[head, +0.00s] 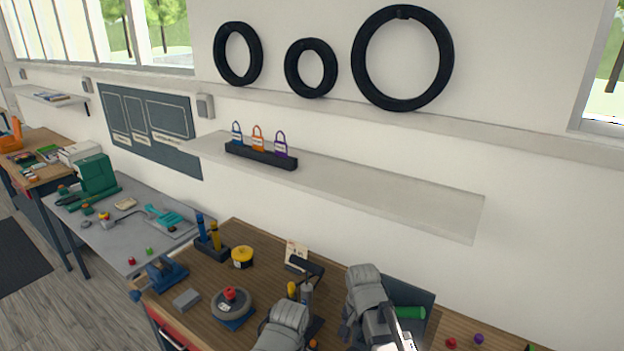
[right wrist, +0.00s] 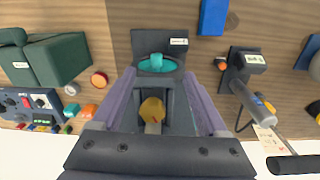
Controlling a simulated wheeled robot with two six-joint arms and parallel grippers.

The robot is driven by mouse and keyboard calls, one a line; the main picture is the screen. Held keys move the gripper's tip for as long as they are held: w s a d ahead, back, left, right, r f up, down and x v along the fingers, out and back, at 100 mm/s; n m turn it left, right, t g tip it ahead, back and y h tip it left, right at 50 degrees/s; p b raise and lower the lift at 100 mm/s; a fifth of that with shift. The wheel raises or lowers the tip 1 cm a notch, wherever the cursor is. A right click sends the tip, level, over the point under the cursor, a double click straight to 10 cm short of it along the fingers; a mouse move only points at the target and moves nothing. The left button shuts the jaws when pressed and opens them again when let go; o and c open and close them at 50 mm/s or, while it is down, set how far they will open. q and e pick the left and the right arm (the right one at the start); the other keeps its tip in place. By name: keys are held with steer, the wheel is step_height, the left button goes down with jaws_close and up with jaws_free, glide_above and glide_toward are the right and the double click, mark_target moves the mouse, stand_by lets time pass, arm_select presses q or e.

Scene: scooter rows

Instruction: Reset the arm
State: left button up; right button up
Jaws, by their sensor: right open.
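My right gripper (right wrist: 160,76) shows in the right wrist view with its two purple-grey fingers spread apart. Between and beyond them lies a dark labelled holder (right wrist: 145,42) with a round teal piece (right wrist: 157,64) in it. An amber knob-like piece (right wrist: 152,108) shows between the fingers, nearer the palm; I cannot tell whether anything touches it. The fingers do not close on anything. In the head view my two grey arm links stand over the front of the wooden bench (head: 262,275). My left gripper's fingers are not visible.
A grey tool in a stand (right wrist: 247,88) is right of the right gripper, and a green block (right wrist: 58,58) is left. The wall shelf (head: 400,190) holds padlocks in a dark rack (head: 262,156). A yellow tape roll (head: 242,257) stands on the bench. The shelf's right part is clear.

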arm_select(q)
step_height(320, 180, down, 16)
steer(key=b, duration=1.3)
steer(key=shift+b, duration=0.3)
arm_select(e)
steer(key=s+a+f+n, duration=0.3)
steer(key=s+f+n, duration=0.2)
steer(key=f, duration=0.3)
steer(key=s+a+f+n, duration=0.3)
steer(key=s+f+n, duration=0.2)
steer(key=f, duration=0.3)
steer(key=shift+a+n+h, duration=0.2)
steer(key=shift+n+h, duration=0.2)
steer(key=shift+n, duration=0.4)
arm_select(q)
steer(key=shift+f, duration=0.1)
arm_select(e)
steer(key=shift+s, duration=0.15)
